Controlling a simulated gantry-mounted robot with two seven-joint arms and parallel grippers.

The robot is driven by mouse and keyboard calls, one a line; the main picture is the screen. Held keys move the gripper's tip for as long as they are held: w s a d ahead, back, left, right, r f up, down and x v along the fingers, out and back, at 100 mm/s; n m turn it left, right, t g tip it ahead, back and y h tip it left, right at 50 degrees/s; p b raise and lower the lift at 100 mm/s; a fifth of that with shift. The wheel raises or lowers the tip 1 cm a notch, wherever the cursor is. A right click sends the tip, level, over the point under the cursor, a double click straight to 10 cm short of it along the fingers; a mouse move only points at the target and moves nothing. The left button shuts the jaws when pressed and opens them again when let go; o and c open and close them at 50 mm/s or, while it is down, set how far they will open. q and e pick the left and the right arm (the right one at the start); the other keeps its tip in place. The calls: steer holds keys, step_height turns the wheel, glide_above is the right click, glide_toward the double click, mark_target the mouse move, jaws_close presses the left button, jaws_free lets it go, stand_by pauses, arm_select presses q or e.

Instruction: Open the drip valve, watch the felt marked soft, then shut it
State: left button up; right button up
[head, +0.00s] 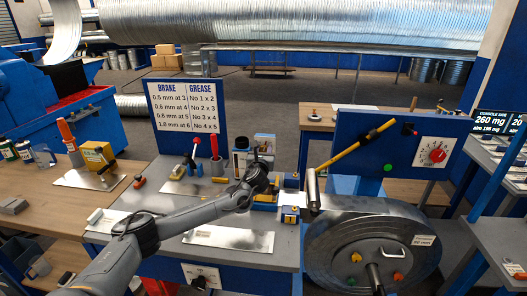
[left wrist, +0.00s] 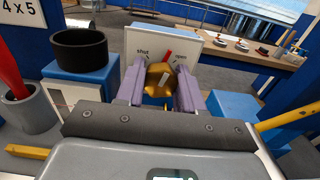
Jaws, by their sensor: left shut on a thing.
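The drip valve's brass knob (left wrist: 157,74) sits before a white plate (left wrist: 192,50) lettered "shut" on the left and "open" on the right. A red mark stands at the top of the knob, toward "open"; a pale mark shows on its face. My left gripper (left wrist: 160,92) has its two purple fingers on either side of the knob, shut on it. In the head view my left gripper (head: 270,184) reaches the small blue fittings beside the steel coil; its wrist hides the knob. I cannot make out the felt marked soft. My right gripper is not in view.
A black round cup (left wrist: 80,50) on a blue block and a grey pot (left wrist: 30,112) with a red handle stand left of the valve. A yellow-handled lever (head: 352,145) rises at right above the steel coil (head: 365,245). A brake and grease chart (head: 187,115) stands behind.

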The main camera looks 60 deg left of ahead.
arm_select(q)
steer(key=shift+r, duration=0.1)
steer(key=shift+c, duration=0.2)
steer(key=shift+n+p, duration=0.4)
steer(key=shift+p, duration=0.1)
steer(key=n+p, duration=0.3)
steer(key=n, duration=0.1)
steer(key=shift+r, duration=0.15)
steer(key=n+p, duration=0.2)
steer(key=n, duration=0.1)
steer(key=shift+n+p, duration=0.3)
steer(key=shift+a+n+p, duration=0.1)
steer(key=shift+n+p, duration=0.95)
steer(key=shift+n, duration=0.75)
steer(key=o, duration=1)
steer(key=shift+s+f, duration=0.1)
steer(key=shift+f, duration=0.1)
steer(key=shift+o, duration=0.2)
